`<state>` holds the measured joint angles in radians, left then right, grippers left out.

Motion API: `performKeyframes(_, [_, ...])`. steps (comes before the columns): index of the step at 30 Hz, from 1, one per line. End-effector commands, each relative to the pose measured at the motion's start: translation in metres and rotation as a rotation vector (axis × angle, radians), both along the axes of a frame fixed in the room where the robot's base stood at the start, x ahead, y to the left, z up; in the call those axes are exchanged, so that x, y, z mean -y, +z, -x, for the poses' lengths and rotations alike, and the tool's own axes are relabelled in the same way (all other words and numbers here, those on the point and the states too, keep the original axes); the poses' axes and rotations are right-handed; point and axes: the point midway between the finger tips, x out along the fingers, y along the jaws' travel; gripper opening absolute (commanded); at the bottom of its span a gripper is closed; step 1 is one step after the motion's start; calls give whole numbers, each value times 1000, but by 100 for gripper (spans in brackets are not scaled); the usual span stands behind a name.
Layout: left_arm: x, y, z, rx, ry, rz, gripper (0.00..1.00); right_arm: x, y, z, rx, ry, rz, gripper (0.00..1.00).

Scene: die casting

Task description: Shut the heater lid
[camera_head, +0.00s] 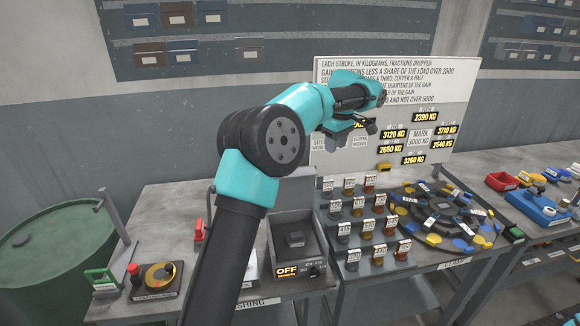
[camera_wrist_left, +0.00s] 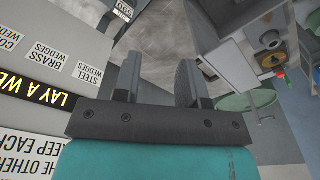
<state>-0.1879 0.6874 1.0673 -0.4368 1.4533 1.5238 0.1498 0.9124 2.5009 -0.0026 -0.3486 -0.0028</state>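The heater (camera_head: 320,250) is a grey open-topped box on the bench, with a lit OFF display (camera_head: 286,271) on its front. A dark block (camera_head: 296,240) sits inside it. A grey panel (camera_head: 294,190) stands up at the heater's back edge and looks like its raised lid; my left arm covers part of it. My left gripper (camera_head: 350,130) is high above and right of the heater, in front of the white sign board. In the left wrist view its two fingers (camera_wrist_left: 160,78) are apart with nothing between them. My right gripper is out of view.
Several small labelled jars (camera_head: 370,205) stand on the cart right of the heater, with a round dark fixture (camera_head: 440,212) beyond. A dial box (camera_head: 157,279) is on the left of the bench. A green drum (camera_head: 50,260) stands further left.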

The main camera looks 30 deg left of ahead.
Motion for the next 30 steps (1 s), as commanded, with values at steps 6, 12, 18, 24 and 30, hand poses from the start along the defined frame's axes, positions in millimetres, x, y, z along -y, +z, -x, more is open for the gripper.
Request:
performKeyframes(6, [-83, 46, 15, -61, 530, 75, 38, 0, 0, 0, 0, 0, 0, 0])
performKeyframes(12, [-135, 78, 40, -126, 896, 119, 38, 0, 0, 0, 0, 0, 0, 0])
performKeyframes(18, [-150, 89, 51, -152, 1015, 129, 38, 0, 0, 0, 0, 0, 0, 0])
performKeyframes(24, [-150, 89, 51, -152, 1015, 129, 38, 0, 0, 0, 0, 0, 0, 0])
performKeyframes(30, [-149, 87, 51, -152, 1013, 128, 38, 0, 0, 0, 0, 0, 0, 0])
